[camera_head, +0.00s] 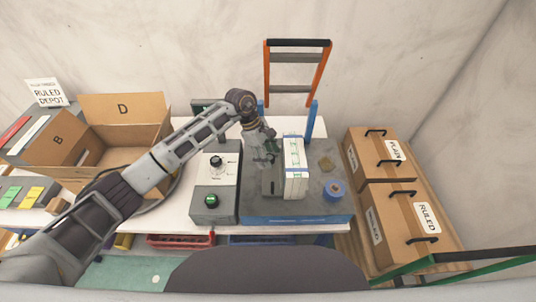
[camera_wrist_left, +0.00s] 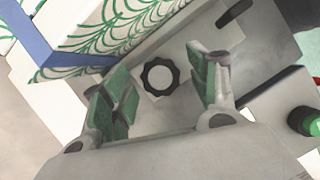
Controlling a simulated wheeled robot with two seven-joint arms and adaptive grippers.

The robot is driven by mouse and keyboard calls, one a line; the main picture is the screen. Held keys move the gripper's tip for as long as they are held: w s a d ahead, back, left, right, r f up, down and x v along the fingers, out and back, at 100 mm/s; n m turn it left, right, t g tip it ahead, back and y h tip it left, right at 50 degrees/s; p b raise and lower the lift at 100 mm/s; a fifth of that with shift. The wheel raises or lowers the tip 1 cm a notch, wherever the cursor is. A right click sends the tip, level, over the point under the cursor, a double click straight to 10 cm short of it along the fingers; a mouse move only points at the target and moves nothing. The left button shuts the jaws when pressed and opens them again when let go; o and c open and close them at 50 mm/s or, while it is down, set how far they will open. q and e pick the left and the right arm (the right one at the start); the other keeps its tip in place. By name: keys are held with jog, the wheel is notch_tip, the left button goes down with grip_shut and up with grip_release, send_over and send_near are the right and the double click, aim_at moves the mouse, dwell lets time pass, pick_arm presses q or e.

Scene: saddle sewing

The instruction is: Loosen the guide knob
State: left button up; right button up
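The guide knob (camera_wrist_left: 160,77), a round black scalloped ring with a white centre, sits on a pale plate in the left wrist view. My left gripper (camera_wrist_left: 160,90) is open, with green-padded fingers on either side of the knob and space between them and it. I cannot tell how far above the knob the fingers are. In the head view my left gripper (camera_head: 268,152) hangs over the grey bed of the blue-edged machine (camera_head: 255,205), just left of the white block (camera_head: 294,180). The knob cannot be made out there. My right gripper is not in view.
A control box with a dial (camera_head: 216,162) and a green button (camera_head: 211,200) stands left of the machine bed. A blue round item (camera_head: 334,190) lies at right. An orange frame (camera_head: 296,70) rises behind. Cardboard boxes (camera_head: 400,220) stand right; an open box (camera_head: 122,108) stands left.

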pick_arm(q)
jog(key=c, duration=0.9)
